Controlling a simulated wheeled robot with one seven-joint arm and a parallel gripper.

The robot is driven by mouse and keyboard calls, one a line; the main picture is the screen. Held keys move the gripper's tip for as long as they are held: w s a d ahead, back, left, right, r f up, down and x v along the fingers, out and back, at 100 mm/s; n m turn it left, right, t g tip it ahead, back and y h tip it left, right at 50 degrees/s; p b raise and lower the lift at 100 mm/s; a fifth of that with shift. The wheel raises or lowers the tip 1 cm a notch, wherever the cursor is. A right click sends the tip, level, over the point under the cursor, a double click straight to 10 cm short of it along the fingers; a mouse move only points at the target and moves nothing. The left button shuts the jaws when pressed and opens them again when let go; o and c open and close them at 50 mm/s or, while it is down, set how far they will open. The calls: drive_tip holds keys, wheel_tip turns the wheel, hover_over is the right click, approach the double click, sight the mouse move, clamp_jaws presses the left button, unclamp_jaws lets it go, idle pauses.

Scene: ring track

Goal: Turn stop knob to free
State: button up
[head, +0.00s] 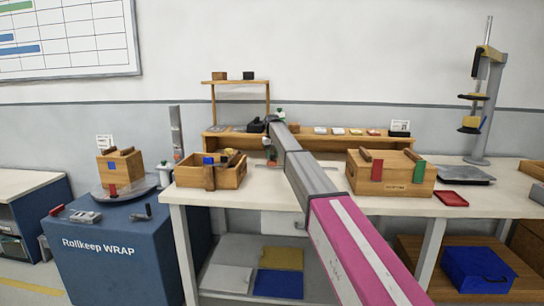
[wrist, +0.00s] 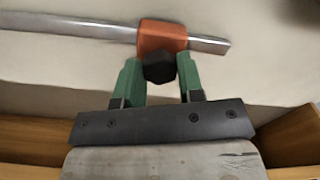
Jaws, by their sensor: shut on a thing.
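In the wrist view a black knob (wrist: 159,68) with a faceted outline sits on an orange stop block (wrist: 162,37). The block is around a grey metal rail (wrist: 80,27) that runs across the top of the picture. My gripper (wrist: 160,74) has green fingers, one on each side of the knob, and is shut on it. The knob's marking, if any, cannot be read. In the head view my arm reaches over the bench and the gripper end is small beside the left wooden crate, so the knob cannot be made out there.
A wooden crate (head: 231,177) stands left of my arm on the bench (head: 330,183), another crate (head: 392,188) to the right. A red tray (head: 451,198) lies farther right. A shelf stands behind. A blue wrap machine (head: 110,250) with a boxed load is at left.

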drive_tip(key=n, duration=1.7)
drive_tip(key=shift+n, duration=0.3)
drive_tip(key=n, duration=0.5)
drive_tip(key=shift+n, duration=0.3)
drive_tip(key=o, duration=0.9)
drive_tip(key=shift+o, duration=0.2)
drive_tip(key=shift+r, duration=0.1)
